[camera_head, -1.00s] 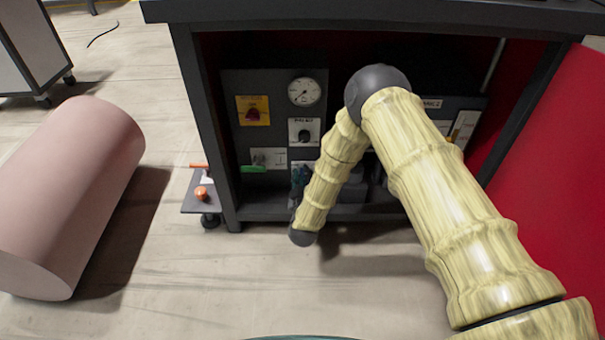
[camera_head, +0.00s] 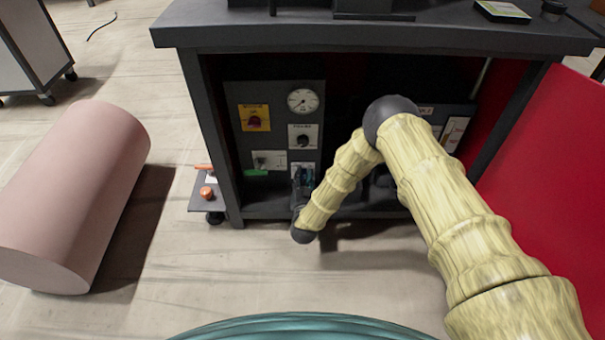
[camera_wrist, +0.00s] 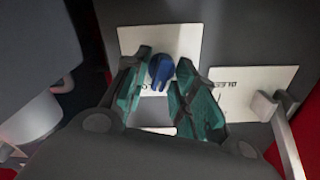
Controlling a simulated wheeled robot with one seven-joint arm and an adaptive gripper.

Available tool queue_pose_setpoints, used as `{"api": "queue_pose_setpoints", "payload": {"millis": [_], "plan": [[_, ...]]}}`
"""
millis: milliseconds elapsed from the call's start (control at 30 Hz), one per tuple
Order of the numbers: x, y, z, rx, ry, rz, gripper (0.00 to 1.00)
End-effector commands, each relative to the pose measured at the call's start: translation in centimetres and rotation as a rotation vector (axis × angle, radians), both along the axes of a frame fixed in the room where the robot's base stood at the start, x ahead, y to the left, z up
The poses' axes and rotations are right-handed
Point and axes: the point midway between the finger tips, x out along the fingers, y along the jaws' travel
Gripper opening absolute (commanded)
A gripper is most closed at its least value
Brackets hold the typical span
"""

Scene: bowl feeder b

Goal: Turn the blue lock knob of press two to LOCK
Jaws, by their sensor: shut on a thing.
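The blue lock knob (camera_wrist: 160,70) shows in the wrist view, on a white plate (camera_wrist: 188,38) on a dark panel. My gripper (camera_wrist: 164,84) has its two teal-padded fingers on either side of the knob and is shut on it. The fingers cover part of the plate and its lettering, so the knob's exact setting cannot be read. In the head view my gripper (camera_head: 301,180) is at the lowest white plate (camera_head: 300,167) of the left panel, inside the cabinet. The knob is hidden there behind the gripper.
Above are a gauge (camera_head: 303,101), a black knob (camera_head: 303,141) and a red knob on a yellow plate (camera_head: 254,110). A green handle (camera_head: 256,172) sticks out to the left. In the wrist view a white lever (camera_wrist: 284,135) stands at right. A red panel (camera_head: 545,180) flanks the cabinet's right.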

Motion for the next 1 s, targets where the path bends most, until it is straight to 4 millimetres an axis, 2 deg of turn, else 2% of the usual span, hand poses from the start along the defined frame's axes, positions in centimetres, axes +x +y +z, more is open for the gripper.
{"api": "queue_pose_setpoints", "payload": {"millis": [200, 500, 1000], "plan": [[-0.12, -0.15, 0.00, 0.187, 0.003, -0.002, 0.03], [-0.14, -0.19, -0.16, 0.374, 0.003, -0.001, 0.03], [-0.09, -0.17, -0.23, 0.466, 0.002, 0.000, 0.04]]}}
